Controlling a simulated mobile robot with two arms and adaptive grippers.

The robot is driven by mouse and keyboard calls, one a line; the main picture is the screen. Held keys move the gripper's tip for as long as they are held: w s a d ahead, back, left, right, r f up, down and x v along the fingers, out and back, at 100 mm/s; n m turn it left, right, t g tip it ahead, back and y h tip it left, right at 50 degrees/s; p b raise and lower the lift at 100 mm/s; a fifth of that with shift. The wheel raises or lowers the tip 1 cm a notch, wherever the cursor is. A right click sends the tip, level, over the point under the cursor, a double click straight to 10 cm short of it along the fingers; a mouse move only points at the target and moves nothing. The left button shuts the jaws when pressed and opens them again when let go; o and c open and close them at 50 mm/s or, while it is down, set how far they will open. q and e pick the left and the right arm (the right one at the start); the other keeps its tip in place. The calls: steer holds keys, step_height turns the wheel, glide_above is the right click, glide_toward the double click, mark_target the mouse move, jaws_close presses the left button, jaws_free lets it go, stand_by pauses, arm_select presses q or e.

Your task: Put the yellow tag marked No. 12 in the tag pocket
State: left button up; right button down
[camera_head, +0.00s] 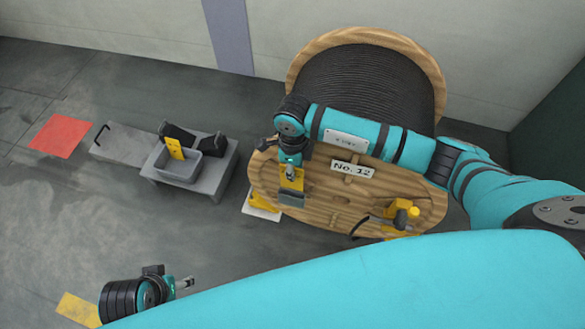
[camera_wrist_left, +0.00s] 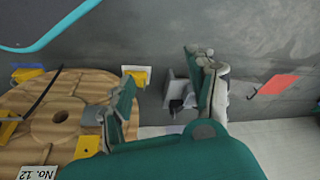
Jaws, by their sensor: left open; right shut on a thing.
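My right gripper (camera_head: 290,173) is shut on a yellow tag (camera_head: 292,183) in front of the wooden reel flange. The tag's lower edge meets the top of the grey tag pocket (camera_head: 291,198); I cannot tell whether it is inside or just in front. Its marking is not readable. In the left wrist view the tag (camera_wrist_left: 88,146) and the pocket (camera_wrist_left: 91,116) show beside a finger. My left gripper (camera_head: 184,284) is open and empty, low over the floor and apart from the reel; its spread fingers show in the left wrist view (camera_wrist_left: 165,95).
The cable reel (camera_head: 335,200) bears a "No. 12" plate (camera_head: 352,169) and a yellow clamp (camera_head: 403,214). Another yellow tag (camera_head: 175,149) stands in a grey bin (camera_head: 178,172) on a low bench (camera_head: 215,182). A red floor patch (camera_head: 61,136) lies left. Floor between bench and left gripper is clear.

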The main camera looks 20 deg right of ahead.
mark_target(292, 188)
steer(key=shift+f+b, duration=0.85)
steer(key=shift+f, duration=0.4)
steer(key=shift+f+b, duration=1.2)
steer(key=shift+f, duration=0.55)
steer(key=shift+f+b, duration=0.4)
steer(key=shift+b, duration=0.15)
arm_select(q)
steer(key=w+d+r+t+h+b, duration=0.1)
steer(key=w+d+r+t, duration=0.3)
steer(key=w+r+t, duration=0.4)
steer(key=shift+w+r+t+h, duration=0.3)
steer(key=shift+w+r+h, duration=0.35)
steer(key=shift+w, duration=1.25)
arm_select(e)
steer(key=shift+f, duration=0.6)
arm_select(q)
steer(key=shift+d+r, duration=0.1)
arm_select(e)
steer(key=c, duration=1.4)
jaws_free()
